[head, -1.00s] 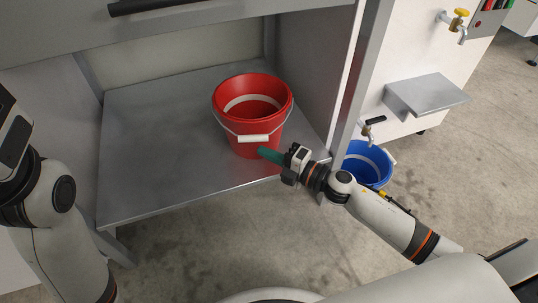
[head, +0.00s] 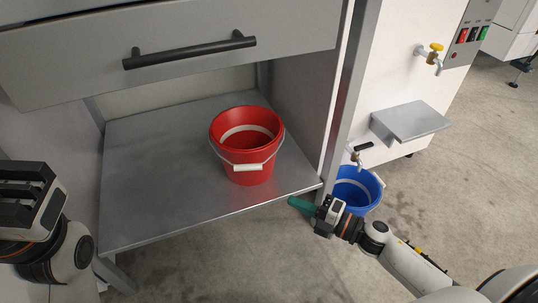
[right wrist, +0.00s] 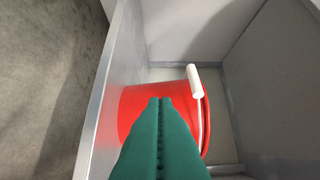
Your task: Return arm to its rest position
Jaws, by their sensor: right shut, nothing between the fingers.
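The red bucket (head: 243,160) stands upright on the grey metal shelf (head: 150,190) under the drawer. Its wire handle hangs down at the front with a white grip (head: 247,168). My right gripper (head: 293,201) has green fingers, shut and empty. It is at the shelf's front right corner, apart from the bucket. In the right wrist view the shut fingers (right wrist: 160,102) point towards the bucket (right wrist: 135,108), with its white grip (right wrist: 194,80) beyond them. My left gripper (head: 22,195) is at the left edge with dark fingers; its opening is unclear.
A blue bucket (head: 356,189) stands on the floor right of the shelf, close behind my right arm, under a tap (head: 357,155). A small metal ledge (head: 412,121) juts from the white cabinet. A drawer with a dark handle (head: 190,50) is above. The floor in front is clear.

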